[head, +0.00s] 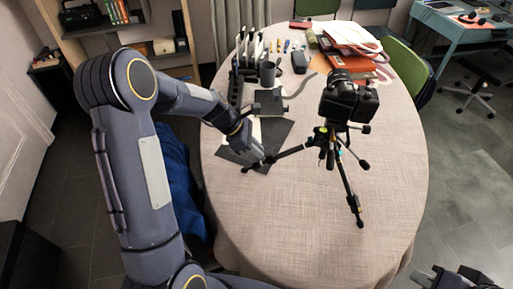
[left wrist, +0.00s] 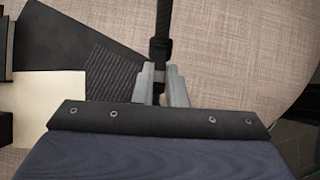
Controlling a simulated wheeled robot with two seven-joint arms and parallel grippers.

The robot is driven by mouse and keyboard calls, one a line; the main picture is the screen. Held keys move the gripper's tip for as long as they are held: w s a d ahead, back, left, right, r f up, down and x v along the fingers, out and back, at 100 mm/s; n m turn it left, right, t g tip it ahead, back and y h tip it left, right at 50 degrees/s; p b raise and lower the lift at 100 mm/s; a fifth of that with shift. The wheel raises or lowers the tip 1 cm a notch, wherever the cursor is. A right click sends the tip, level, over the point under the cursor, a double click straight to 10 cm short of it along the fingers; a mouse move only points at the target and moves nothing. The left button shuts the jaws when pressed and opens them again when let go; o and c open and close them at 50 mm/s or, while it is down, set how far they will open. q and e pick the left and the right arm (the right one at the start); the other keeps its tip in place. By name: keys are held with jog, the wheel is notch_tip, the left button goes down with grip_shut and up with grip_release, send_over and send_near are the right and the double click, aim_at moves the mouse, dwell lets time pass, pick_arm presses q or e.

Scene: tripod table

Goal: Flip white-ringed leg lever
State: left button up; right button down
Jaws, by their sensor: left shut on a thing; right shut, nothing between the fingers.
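A black tripod (head: 331,140) stands on the table with a black camera (head: 348,100) on top. One leg points left, one points toward the front with a yellow band near its foot, and another points to the right. My left gripper (head: 265,161) is at the outer part of the left leg. In the left wrist view this leg (left wrist: 163,18) comes down to a dark lever clamp (left wrist: 160,48), with a pale band (left wrist: 159,76) just below it. My left gripper's fingers (left wrist: 160,86) close around the leg at that band. My right gripper (head: 428,278) is shut and empty at the bottom right, away from the tripod.
The table (head: 290,220) is clear in front of the tripod. Dark flat sheets (head: 280,130) lie under and behind my left gripper. A grey mug (head: 267,73), a black rack, and stacked books and papers (head: 345,40) stand at the back. A green chair (head: 406,66) is on the right.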

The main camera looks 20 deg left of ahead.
pick_arm(q)
jog(key=shift+d+r, duration=0.15)
jog(key=shift+r, duration=0.05)
jog(key=shift+d+r+p, duration=0.1)
jog(key=shift+r+p, duration=0.05)
jog(key=shift+p, duration=0.2)
jog(key=shift+w+d+r+p, duration=0.1)
jog(key=shift+d+r+p, duration=0.1)
jog(key=shift+p, duration=0.15)
grip_shut()
jog(key=shift+w+d+r+p, duration=0.2)
jog(key=shift+d+p, duration=0.1)
jog(key=shift+p, duration=0.1)
jog(key=shift+o, duration=1)
grip_release()
jog(key=shift+s+a, duration=0.1)
